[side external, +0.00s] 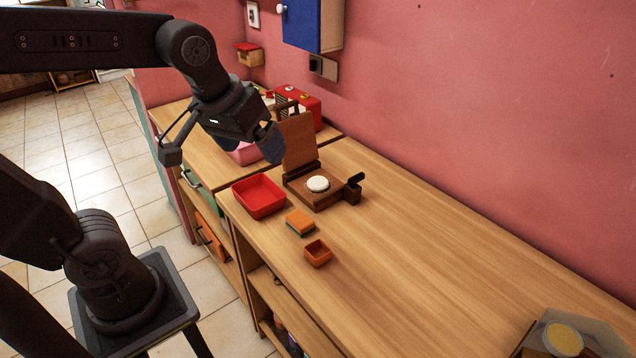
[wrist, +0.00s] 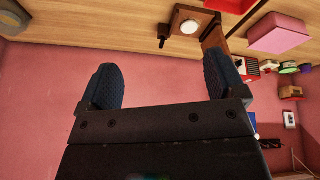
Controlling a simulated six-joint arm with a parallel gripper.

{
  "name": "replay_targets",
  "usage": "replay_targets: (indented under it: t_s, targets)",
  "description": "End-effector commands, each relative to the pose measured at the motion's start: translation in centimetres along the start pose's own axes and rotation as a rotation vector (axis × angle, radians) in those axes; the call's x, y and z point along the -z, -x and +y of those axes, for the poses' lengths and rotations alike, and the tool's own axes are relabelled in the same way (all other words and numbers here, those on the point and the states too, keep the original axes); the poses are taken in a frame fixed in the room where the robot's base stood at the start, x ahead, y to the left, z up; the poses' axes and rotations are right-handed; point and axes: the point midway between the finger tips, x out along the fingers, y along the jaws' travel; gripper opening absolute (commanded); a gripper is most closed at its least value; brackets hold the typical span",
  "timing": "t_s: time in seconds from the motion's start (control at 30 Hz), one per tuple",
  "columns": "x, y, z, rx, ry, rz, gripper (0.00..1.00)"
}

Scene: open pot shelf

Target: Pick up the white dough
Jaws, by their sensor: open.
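The white dough (side external: 318,184) is a small round flat disc lying on the base of a wooden press (side external: 327,199) with its lid raised. It also shows near the top of the wrist view (wrist: 190,26). My gripper (side external: 279,132) is up in the air behind and to the left of the dough, near the raised lid in the side view. In the wrist view its two blue fingers (wrist: 165,80) are wide apart with nothing between them.
A red tray (side external: 259,196), an orange and green sponge (side external: 300,222) and a small orange box (side external: 318,253) stand left and in front of the press. A pink container (wrist: 279,32) and a red box (side external: 303,104) are behind. The right counter is mostly clear.

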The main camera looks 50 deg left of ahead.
Motion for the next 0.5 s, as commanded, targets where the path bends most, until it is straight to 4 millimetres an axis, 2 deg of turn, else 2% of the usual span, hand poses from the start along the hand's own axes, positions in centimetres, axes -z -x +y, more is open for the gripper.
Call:
replay_targets:
  t_s: [0.03,0.1,0.27,0.5]
  targets:
    - [2.0,-0.7,0.1,0.019,0.099,-0.032,0.89]
    - [4.4,-1.7,0.1,0.042,0.238,-0.063,0.89]
    - [9.7,-4.9,-0.3,0.108,0.558,-0.127,0.89]
    - [16.1,-12.2,-2.3,0.236,1.029,-0.197,0.89]
